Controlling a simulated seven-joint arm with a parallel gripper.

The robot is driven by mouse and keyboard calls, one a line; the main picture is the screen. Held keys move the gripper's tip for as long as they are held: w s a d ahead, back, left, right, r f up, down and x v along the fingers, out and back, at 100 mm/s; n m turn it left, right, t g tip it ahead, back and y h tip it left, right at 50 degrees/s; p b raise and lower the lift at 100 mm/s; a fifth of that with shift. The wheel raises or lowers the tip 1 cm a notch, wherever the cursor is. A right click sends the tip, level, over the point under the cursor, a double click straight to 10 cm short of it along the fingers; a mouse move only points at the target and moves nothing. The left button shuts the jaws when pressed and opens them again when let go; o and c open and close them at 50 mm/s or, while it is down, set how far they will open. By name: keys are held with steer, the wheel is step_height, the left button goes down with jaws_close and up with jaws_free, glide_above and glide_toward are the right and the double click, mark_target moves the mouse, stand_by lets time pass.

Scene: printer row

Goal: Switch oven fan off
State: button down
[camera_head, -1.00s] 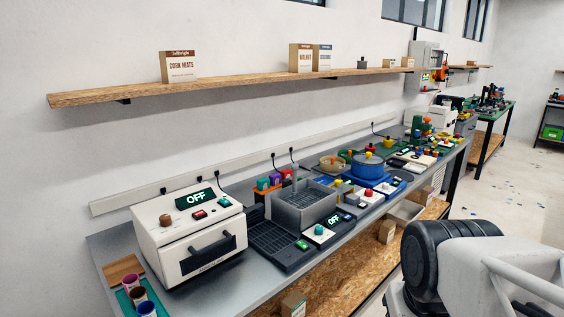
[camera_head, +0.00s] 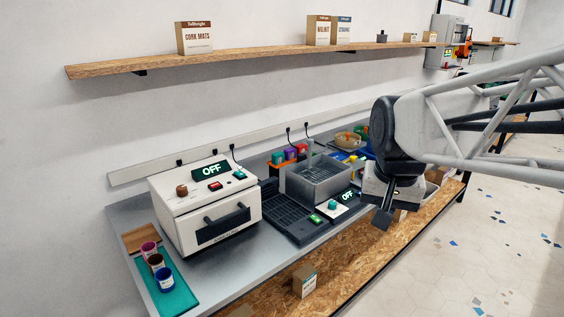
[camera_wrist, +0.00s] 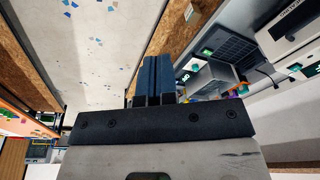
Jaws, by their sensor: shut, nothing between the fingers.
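The white oven (camera_head: 205,215) stands on the left part of the grey bench, its front door with a dark handle (camera_head: 226,222) shut. Its display (camera_head: 211,171) reads OFF. On its top are a brown knob (camera_head: 182,190), a red control (camera_head: 215,186) and a teal button (camera_head: 239,174); I cannot tell which one is the fan's. My gripper (camera_head: 382,219) is shut and empty, pointing down in front of the bench, well to the right of the oven. In the wrist view the dark fingers (camera_wrist: 157,72) are together, and part of the oven (camera_wrist: 290,28) shows at the upper right.
A grey basin unit (camera_head: 318,180) with its own OFF display stands between the oven and my arm. Coloured cups on a teal mat (camera_head: 180,298) are at the bench's left end. A shelf (camera_head: 240,57) runs above. The floor in front is clear.

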steer(key=w+a+r+m+g, duration=0.1)
steer(key=w+a+r+m, duration=0.15)
steer(key=w+a, duration=0.6)
steer(key=w+a+r+m, duration=0.1)
steer(key=w+a+r, duration=0.3)
steer(key=w, duration=0.8)
steer(key=w+a+f+m, duration=0.1)
steer(key=w+a+f, duration=0.1)
steer(key=w+a, duration=0.6)
steer(key=w+a+f+m+g, duration=0.1)
steer(key=w+a+f+m, duration=0.1)
steer(key=w+a, duration=0.7)
steer(key=shift+a+f, duration=0.4)
steer(key=shift+a, duration=2.1)
steer(key=shift+f, duration=0.1)
glide_above(244, 175)
step_height(244, 175, down, 10)
steer(key=shift+r, duration=0.2)
steer(key=shift+r, duration=0.55)
